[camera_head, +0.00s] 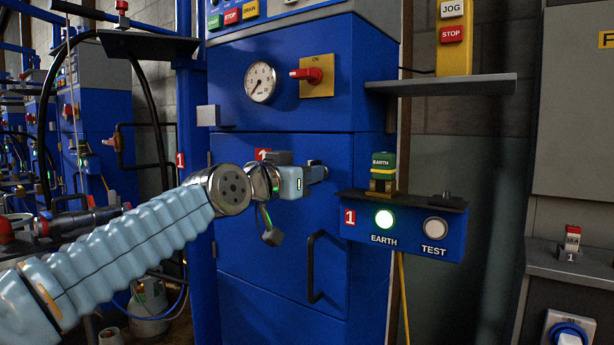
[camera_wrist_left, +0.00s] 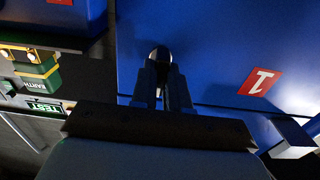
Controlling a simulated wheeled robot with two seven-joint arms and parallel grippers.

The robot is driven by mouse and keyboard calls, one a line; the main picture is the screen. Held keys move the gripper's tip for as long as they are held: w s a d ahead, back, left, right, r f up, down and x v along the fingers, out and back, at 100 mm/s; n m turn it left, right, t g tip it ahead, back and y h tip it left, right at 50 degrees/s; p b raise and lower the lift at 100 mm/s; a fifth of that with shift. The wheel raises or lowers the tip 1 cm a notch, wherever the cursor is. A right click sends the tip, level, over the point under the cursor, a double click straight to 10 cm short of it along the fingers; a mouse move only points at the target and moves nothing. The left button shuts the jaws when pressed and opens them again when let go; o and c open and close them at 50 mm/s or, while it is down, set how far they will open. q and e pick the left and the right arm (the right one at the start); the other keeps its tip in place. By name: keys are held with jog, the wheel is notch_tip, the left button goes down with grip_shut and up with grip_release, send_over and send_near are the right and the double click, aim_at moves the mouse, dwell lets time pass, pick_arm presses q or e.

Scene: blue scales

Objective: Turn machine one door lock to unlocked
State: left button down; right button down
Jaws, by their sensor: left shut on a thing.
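Machine one's blue door (camera_head: 265,235) is in the middle of the head view, closed as far as I can see. My left gripper (camera_head: 318,172) reaches in from the left at the door's upper right. In the left wrist view, the fingers (camera_wrist_left: 163,88) are shut on a small dark rounded knob (camera_wrist_left: 160,56), which I take to be the door lock. The gripper hides most of the lock, so I cannot read its position. A red label with a 1 (camera_wrist_left: 257,82) shows on the blue panel. My right gripper is not in view.
A black door handle (camera_head: 312,267) is below the gripper. The EARTH and TEST box (camera_head: 403,232) juts out close on the right, its EARTH lamp lit green. Above are a gauge (camera_head: 260,82) and a red switch (camera_head: 306,74) on a yellow plate. A shelf (camera_head: 440,84) sticks out upper right.

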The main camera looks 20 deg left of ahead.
pick_arm(q)
jog(key=c, duration=1.1)
grip_release()
jog(key=b+v, duration=0.2)
jog(key=v, duration=1.1)
jog(key=shift+s+a+b, duration=0.1)
jog(key=shift+s+b, duration=0.25)
jog(key=shift+b, duration=0.05)
